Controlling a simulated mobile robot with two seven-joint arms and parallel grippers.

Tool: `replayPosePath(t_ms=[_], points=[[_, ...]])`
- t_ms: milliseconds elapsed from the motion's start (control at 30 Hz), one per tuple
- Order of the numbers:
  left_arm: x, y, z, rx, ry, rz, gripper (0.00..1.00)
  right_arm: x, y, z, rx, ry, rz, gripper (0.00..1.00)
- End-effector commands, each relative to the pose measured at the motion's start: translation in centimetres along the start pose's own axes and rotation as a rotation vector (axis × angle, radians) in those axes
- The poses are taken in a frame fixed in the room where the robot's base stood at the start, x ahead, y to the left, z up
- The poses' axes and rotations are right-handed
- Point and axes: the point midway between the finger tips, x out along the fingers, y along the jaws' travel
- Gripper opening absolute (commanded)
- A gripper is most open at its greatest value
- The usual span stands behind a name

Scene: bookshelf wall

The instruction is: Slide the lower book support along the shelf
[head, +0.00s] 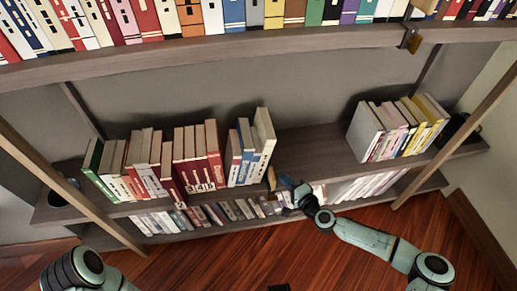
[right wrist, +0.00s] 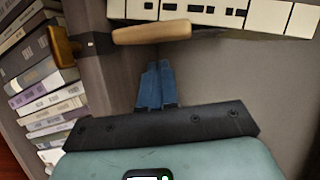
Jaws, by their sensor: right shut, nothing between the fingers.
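The lower book support (head: 271,179) is a small wooden piece at the front edge of the middle shelf (head: 305,150), by the right end of the left book group. In the right wrist view its wooden bar (right wrist: 152,33) lies across the top, close to a white book, and a second wooden piece (right wrist: 62,47) sits at the shelf edge. My right gripper (head: 288,184) is just right of the support. Its blue fingers (right wrist: 157,85) are together and empty, with a visible gap to the bar. My left arm shows at the bottom left; its gripper is out of view.
Books (head: 190,160) stand left of the support, and another group (head: 395,128) leans at the right. The shelf between them is bare. The bottom shelf (head: 190,233) holds more books. An upper support (head: 411,40) hangs on the top shelf.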

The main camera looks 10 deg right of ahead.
Motion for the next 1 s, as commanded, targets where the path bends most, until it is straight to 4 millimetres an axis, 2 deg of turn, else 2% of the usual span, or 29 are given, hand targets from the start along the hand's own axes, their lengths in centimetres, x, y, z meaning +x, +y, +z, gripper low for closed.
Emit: replayPosePath(t_ms=[700,1000], points=[[-1.1,0.1,0.1,0.000,0.002,0.001,0.43,1.4,-0.3,3.6,0.001,-0.003,0.000,0.00],[-1.3,0.2,0.1,0.001,0.002,0.001,0.43,1.6,-0.3,4.2,0.000,-0.002,0.000,0.00]])
